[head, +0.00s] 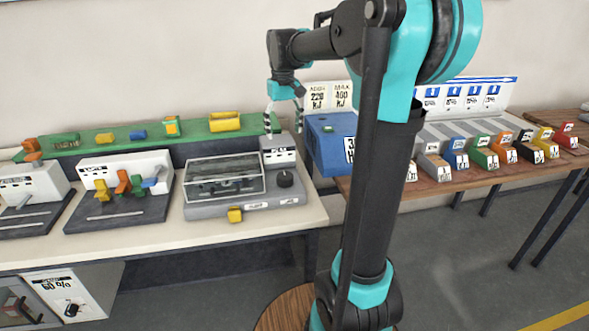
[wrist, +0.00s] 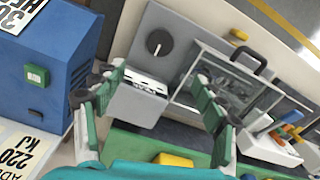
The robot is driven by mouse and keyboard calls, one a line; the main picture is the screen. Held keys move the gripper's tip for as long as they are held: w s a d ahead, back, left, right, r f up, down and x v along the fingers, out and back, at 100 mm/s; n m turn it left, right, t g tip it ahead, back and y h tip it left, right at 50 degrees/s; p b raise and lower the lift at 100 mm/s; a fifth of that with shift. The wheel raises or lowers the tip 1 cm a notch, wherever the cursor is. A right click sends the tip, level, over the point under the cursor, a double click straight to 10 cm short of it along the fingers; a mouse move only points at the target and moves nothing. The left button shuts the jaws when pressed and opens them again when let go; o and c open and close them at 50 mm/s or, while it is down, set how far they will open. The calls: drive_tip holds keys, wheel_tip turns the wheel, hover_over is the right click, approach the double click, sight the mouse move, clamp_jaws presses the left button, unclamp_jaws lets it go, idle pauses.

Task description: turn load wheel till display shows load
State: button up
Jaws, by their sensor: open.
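The load wheel is likely the black round knob (head: 285,179) on the right end of a grey bench machine (head: 222,211); the knob (wrist: 157,43) also shows in the wrist view, with a light pointer mark. The display unit is a white-and-grey box (head: 280,153) behind the knob; it shows in the wrist view (wrist: 138,101) too. Its reading is too small to make out. My gripper (head: 284,119) is open and empty, above and behind the display box. In the wrist view its fingers (wrist: 158,82) spread either side of the box, apart from the knob.
A clear-lidded chamber (head: 224,175) with a handle sits left of the knob. A yellow block (head: 235,215) is at the machine's front. A blue box (head: 330,146) stands to the right. A green shelf (head: 105,141) with coloured parts runs behind. Coloured bins (head: 485,157) line the right table.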

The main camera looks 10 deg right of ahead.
sight(285, 176)
wheel_tip(285, 176, down, 17)
drive_tip(key=shift+s+f, duration=0.1)
idle(0.4)
drive_tip(key=c, duration=1.2)
